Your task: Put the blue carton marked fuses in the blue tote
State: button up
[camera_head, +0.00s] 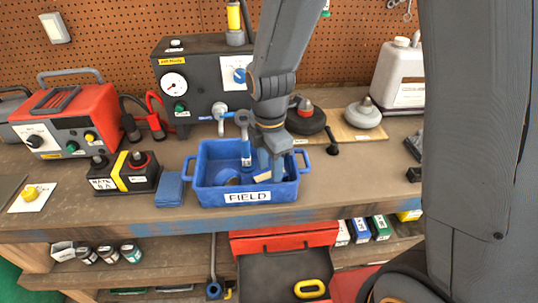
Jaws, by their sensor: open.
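The blue tote (201,189), marked FIELD, stands on the bench near its front edge. My gripper (270,168) points down into the right half of the tote, its jaws open. A small beige item (263,176) shows by the fingers; whether it lies between them cannot be told. A round blue item and a tool with a dark handle are also in the tote. A blue carton (361,230) stands on the shelf below, between a white-and-red carton and a green one. Its lettering is too small to read, so I cannot tell whether it is the fuses carton.
A flat blue item (170,190) and a black-and-yellow battery (124,172) lie left of the tote. A dark gauge box (190,80) stands behind it. My arm hides the right side.

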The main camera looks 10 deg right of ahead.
aim_at(269, 174)
notch_tip(269, 174, up, 11)
jog(key=b, duration=0.2)
jog(key=s+d+f+m, duration=0.3)
jog(key=d+m, duration=0.3)
jog(key=m, duration=0.5)
jog(key=s+d+f+m+t, duration=0.1)
jog(key=s+d+f+m, duration=0.2)
jog(key=d+m, duration=0.3)
jog(key=shift+f+m, duration=0.65)
jog(key=shift+m, duration=1.75)
jog(key=shift+a, duration=0.1)
